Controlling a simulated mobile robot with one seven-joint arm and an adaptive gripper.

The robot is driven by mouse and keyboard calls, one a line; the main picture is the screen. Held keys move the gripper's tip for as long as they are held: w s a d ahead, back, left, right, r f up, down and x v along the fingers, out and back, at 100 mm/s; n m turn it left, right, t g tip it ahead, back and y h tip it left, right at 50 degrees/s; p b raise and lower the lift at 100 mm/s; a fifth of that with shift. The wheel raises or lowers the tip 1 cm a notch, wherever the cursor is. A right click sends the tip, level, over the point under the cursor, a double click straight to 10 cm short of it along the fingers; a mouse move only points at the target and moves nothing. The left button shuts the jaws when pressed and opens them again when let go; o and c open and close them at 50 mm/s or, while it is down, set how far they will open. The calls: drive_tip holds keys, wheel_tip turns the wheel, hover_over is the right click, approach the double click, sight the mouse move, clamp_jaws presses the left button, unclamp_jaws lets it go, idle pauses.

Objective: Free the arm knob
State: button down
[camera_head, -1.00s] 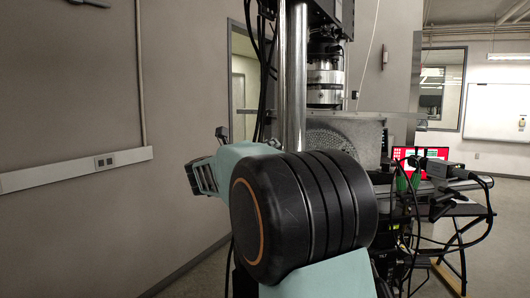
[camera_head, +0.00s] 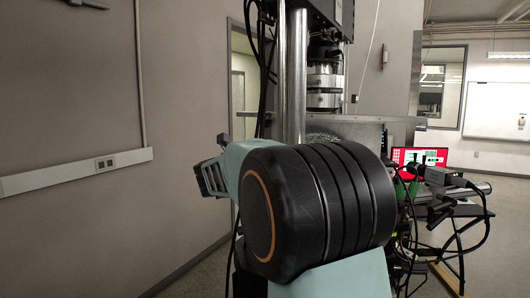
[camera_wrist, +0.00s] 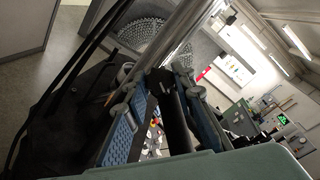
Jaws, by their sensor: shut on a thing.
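In the wrist view my gripper (camera_wrist: 158,92) has its two blue-padded fingers on either side of a dark cylindrical part, which I take to be the arm knob (camera_wrist: 175,118). The fingers are shut on it, but its exact contact is dim and partly hidden. A grey camera (camera_head: 440,176) on a black mount with cables stands to the right of my arm.
A bright metal column (camera_head: 296,75) stands close behind my arm and also crosses the wrist view. The perforated lattice specimen (camera_wrist: 145,32) is beside it. A red-screened monitor (camera_head: 411,157) is at the right. Floor is clear at the far right.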

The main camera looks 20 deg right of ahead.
drive_tip(key=r+n+y+p, duration=0.1)
drive_tip(key=p, duration=0.2)
drive_tip(key=shift+s+d+r+n, duration=0.1)
drive_tip(key=shift+n, duration=0.3)
drive_tip(key=n+y+p, duration=0.1)
drive_tip(key=n+p, duration=0.1)
drive_tip(key=p, duration=0.1)
drive_tip(key=shift+f+g, duration=0.2)
drive_tip(key=shift+g, duration=0.1)
drive_tip(key=shift+f+n+g+y+p, duration=0.15)
drive_tip(key=shift+n+g+y+p, duration=0.25)
drive_tip(key=shift+n+y, duration=0.8)
drive_tip(key=shift+n+g, duration=0.4)
drive_tip(key=shift+n, duration=0.9)
drive_tip(key=shift+n+y, duration=0.3)
drive_tip(key=c, duration=1.6)
unclamp_jaws()
